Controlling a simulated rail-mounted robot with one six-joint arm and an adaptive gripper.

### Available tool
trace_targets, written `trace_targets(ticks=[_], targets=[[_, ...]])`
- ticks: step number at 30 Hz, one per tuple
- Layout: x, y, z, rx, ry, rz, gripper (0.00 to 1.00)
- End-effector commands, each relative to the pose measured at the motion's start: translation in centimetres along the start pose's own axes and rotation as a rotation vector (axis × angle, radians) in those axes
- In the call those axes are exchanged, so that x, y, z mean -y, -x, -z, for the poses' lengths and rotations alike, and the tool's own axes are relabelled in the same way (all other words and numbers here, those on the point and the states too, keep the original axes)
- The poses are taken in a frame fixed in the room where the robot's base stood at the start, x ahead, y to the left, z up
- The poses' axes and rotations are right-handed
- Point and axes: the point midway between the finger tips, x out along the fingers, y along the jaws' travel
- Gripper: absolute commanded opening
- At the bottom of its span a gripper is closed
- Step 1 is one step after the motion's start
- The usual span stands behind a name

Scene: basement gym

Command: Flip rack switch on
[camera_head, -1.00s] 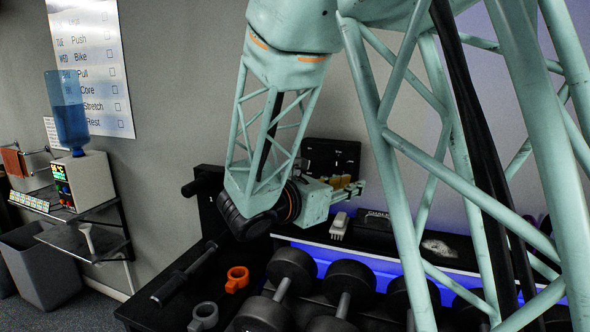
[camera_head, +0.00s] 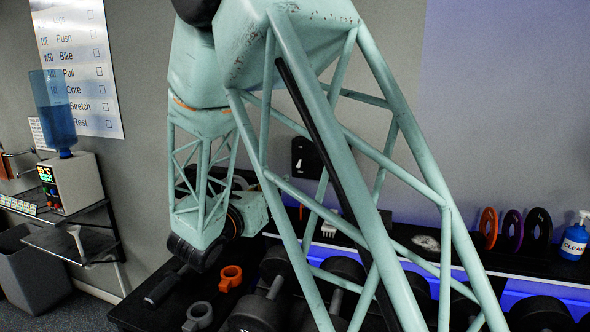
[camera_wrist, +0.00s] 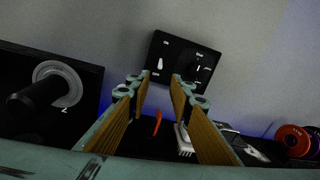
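The black wall panel (camera_wrist: 182,62) is ahead of my gripper in the wrist view. It carries a small white switch lever (camera_wrist: 160,64) on its left and a round dark knob (camera_wrist: 197,66) on its right. Their small labels are not readable. My gripper (camera_wrist: 160,82) is open and empty, its wood-coloured pads apart below the panel, with the right fingertip overlapping its lower edge in the picture. No contact with the switch shows. In the head view the panel (camera_head: 304,151) is partly covered by my arm, and my fingers are mostly hidden.
Dumbbells (camera_head: 262,312) stand in front.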

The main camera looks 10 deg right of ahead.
Motion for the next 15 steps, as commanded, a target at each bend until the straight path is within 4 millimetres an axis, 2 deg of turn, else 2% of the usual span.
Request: trace_targets(ticks=[8, 15], targets=[[0.0, -0.5, 0.0, 0.000, -0.001, 0.001, 0.20], [0.1, -2.3, 0.1, -0.001, -0.001, 0.002, 0.20]])
